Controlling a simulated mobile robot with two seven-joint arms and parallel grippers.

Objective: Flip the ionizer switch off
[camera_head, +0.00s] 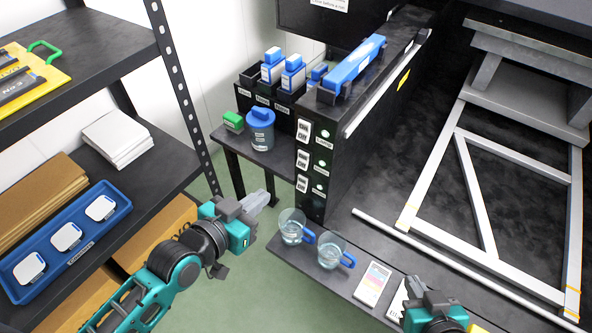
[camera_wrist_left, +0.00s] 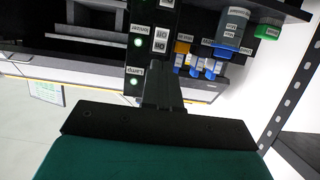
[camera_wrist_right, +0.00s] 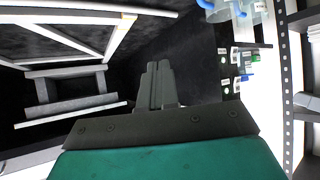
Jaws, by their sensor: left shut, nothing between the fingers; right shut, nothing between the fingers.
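A black panel (camera_head: 330,130) carries three white rocker switches in a column: top (camera_head: 304,130), middle (camera_head: 303,160) and bottom (camera_head: 302,183). Each has a small label and a round light beside it; the top label seems to read lamp. In the left wrist view the panel appears upside down with two switches (camera_wrist_left: 160,38) showing and green lights lit. My left gripper (camera_head: 268,197) is shut and empty, left of and below the switches, apart from them. My right gripper (camera_head: 413,287) is shut and empty near the front ledge.
A shelf with a blue tray (camera_head: 72,262) is at left.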

